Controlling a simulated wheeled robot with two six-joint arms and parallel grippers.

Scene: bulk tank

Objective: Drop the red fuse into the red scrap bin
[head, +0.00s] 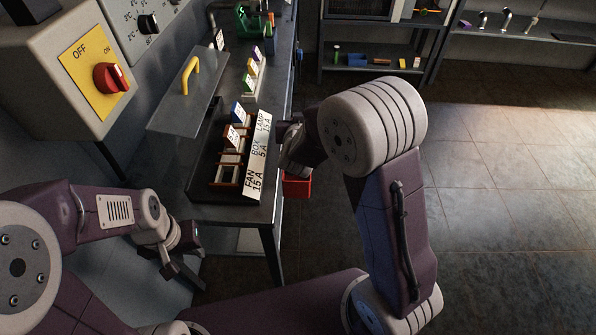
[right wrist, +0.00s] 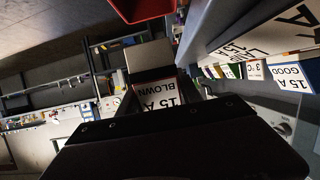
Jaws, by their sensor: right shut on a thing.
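My right gripper (right wrist: 155,85) is shut on a fuse (right wrist: 158,98) whose white label reads "15 A BLOWN". The fuse's body colour is hard to tell in the dark right wrist view. The red scrap bin (head: 297,186) stands just beyond the bench's right edge in the head view, below my right gripper (head: 290,152). Part of the bin shows at the top of the right wrist view (right wrist: 142,8), apart from the fuse. The held fuse is hidden in the head view. My left gripper (head: 183,268) is open and empty, low beside the bench's front left.
The fuse board (head: 215,187) on the bench has a FAN, BOX, LAMP label strip (head: 257,155); its FAN slot looks empty. A clear cover with a yellow handle (head: 191,70) is raised beside it. A red switch (head: 110,78) is at left. Floor at right is clear.

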